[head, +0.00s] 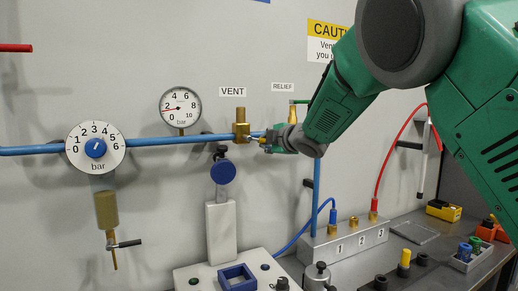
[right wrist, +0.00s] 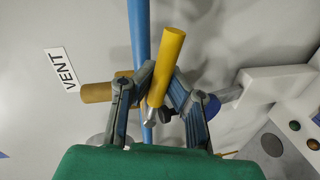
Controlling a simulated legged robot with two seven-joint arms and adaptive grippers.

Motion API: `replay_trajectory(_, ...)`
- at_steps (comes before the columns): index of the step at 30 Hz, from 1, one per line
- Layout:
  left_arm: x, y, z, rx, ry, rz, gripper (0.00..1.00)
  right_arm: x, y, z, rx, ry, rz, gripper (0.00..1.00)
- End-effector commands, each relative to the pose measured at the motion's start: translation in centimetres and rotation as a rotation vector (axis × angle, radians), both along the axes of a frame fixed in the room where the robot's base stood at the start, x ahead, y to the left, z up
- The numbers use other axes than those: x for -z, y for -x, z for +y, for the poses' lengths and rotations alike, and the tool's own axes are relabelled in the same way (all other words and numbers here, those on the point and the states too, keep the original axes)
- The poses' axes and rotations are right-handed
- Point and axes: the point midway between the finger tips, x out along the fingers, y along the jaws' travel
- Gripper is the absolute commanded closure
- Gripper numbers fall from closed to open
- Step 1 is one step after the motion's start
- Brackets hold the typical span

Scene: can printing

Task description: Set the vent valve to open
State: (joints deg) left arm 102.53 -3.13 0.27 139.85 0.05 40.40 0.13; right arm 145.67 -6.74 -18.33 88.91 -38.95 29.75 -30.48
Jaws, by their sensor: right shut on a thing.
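The vent valve has a brass body (head: 241,128) on the blue pipe, under the VENT label (head: 232,92). In the right wrist view its brass body (right wrist: 97,92) shows to the left of the pipe. Its yellow lever handle (right wrist: 168,52) lies between the fingers of my right gripper (right wrist: 163,78), which is shut on it. In that view the handle runs roughly along the pipe, slightly tilted. In the head view my right gripper (head: 268,140) is just right of the valve and hides most of the lever. My left gripper is not in view.
A pressure gauge (head: 181,107) and a dial regulator (head: 95,148) sit left of the valve. A RELIEF valve with a green lever (head: 299,101) is close to my right gripper. Below are a numbered grey block (head: 343,243) and a white post (head: 221,232).

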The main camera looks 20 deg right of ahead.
Motion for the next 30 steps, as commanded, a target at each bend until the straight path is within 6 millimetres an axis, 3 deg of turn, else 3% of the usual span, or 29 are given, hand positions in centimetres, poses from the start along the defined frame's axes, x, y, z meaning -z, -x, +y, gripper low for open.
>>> replay_trajectory(12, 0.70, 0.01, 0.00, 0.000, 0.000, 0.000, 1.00, -0.77, -0.03, 0.08, -0.001, 0.190, -0.003, 1.00)
replay_trajectory(29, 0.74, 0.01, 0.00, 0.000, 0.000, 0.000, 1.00, -0.85, -0.03, 0.06, -0.001, 0.214, -0.003, 1.00)
replay_trajectory(30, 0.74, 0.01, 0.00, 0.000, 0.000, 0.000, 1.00, -0.84, -0.03, 0.06, -0.001, 0.214, -0.003, 0.81)
